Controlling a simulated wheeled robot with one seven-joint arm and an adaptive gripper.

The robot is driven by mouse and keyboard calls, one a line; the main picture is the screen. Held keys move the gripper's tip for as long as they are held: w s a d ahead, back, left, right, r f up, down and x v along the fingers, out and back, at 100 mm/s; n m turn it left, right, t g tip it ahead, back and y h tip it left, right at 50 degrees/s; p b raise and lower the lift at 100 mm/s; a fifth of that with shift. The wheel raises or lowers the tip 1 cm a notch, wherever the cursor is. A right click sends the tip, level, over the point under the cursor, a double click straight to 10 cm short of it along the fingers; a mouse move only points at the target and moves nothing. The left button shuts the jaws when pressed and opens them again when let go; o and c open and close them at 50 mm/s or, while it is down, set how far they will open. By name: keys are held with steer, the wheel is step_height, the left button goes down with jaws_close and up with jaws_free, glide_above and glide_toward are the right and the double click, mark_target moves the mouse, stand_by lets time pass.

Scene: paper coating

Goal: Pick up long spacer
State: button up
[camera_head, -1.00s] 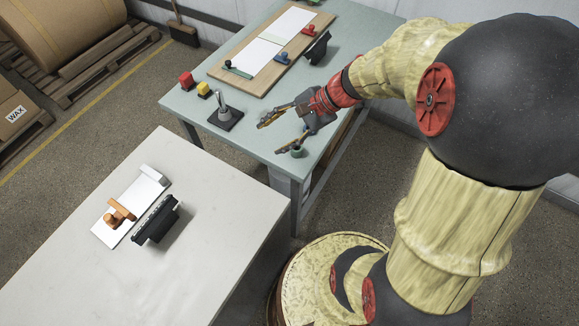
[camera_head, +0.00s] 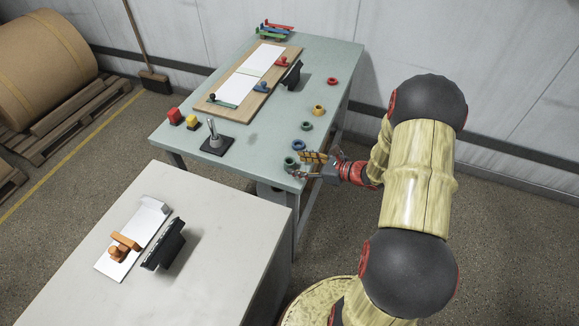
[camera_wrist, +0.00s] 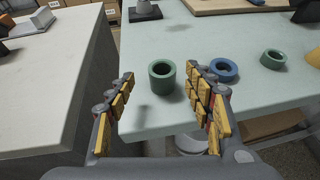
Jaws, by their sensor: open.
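The tall green ring-shaped spacer (camera_wrist: 162,85) stands upright near the front corner of the green table, and it looks taller than the other rings. It also shows in the head view (camera_head: 289,163). My gripper (camera_head: 304,165) is low at the table corner, at the spacer's right side. In the wrist view my gripper (camera_wrist: 160,74) is open, with one yellow-padded finger on each side of the spacer's line. The spacer appears ahead of the fingertips or just between them; I cannot tell which. Nothing is held.
A blue ring (camera_head: 298,144), a green ring (camera_head: 306,126), a yellow ring (camera_head: 318,110) and a red ring (camera_head: 332,81) line the table's right side. A black stand (camera_head: 217,146) is to the left. A white-topped table (camera_head: 215,210) is close in front.

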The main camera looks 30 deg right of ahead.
mark_target(294, 162)
steer(key=b+x, duration=0.1)
steer(key=x, duration=0.3)
steer(key=shift+d+f, duration=0.15)
steer(key=shift+d, duration=0.05)
steer(key=shift+w+a+f, duration=0.1)
steer(key=shift+w+a, duration=0.1)
steer(key=shift+w, duration=0.25)
steer(key=shift+c, duration=0.2)
steer(key=c, duration=1.1)
steer(key=shift+c, duration=0.8)
